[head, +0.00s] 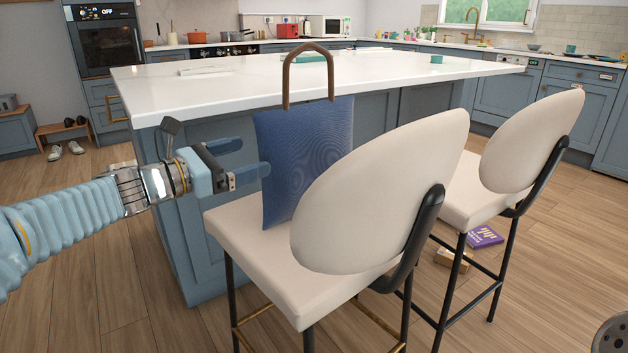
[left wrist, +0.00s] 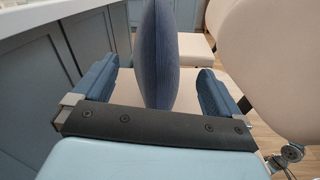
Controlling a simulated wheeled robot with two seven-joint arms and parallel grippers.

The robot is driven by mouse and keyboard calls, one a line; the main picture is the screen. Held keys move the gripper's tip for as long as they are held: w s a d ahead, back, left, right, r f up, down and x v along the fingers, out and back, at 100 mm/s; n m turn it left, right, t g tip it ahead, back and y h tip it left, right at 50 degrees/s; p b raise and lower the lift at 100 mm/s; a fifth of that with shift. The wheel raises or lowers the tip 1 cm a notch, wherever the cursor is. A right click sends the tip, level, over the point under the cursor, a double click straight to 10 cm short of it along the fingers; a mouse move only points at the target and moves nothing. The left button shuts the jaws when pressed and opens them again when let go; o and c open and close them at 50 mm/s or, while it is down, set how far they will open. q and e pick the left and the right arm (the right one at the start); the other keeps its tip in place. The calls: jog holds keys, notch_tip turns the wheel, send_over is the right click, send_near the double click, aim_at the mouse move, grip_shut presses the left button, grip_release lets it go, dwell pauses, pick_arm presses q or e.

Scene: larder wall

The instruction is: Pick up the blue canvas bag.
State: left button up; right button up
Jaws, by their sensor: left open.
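The blue canvas bag (head: 306,150) stands upright on the seat of the nearer cream bar stool, its brown handle loop (head: 308,75) rising above it. The stool's backrest hides its lower right part. My left gripper (head: 245,160) is open at the bag's left side in the head view. In the left wrist view the bag (left wrist: 157,55) shows edge-on between the two blue fingers of the left gripper (left wrist: 157,90), with a gap on each side. My right gripper is not in view.
The nearer stool's backrest (head: 385,195) stands right of the bag, and a second stool (head: 530,140) stands beyond. The white-topped island (head: 210,93) is behind the bag. A purple box (head: 485,237) lies on the floor. The wooden floor at front left is clear.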

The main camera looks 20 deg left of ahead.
aim_at(280, 145)
pick_arm(q)
jog(key=x, duration=0.8)
jog(key=shift+w+d, duration=0.15)
jog(key=shift+w, duration=0.25)
jog(key=shift+c, duration=0.3)
grip_shut()
jog(key=shift+r, duration=0.2)
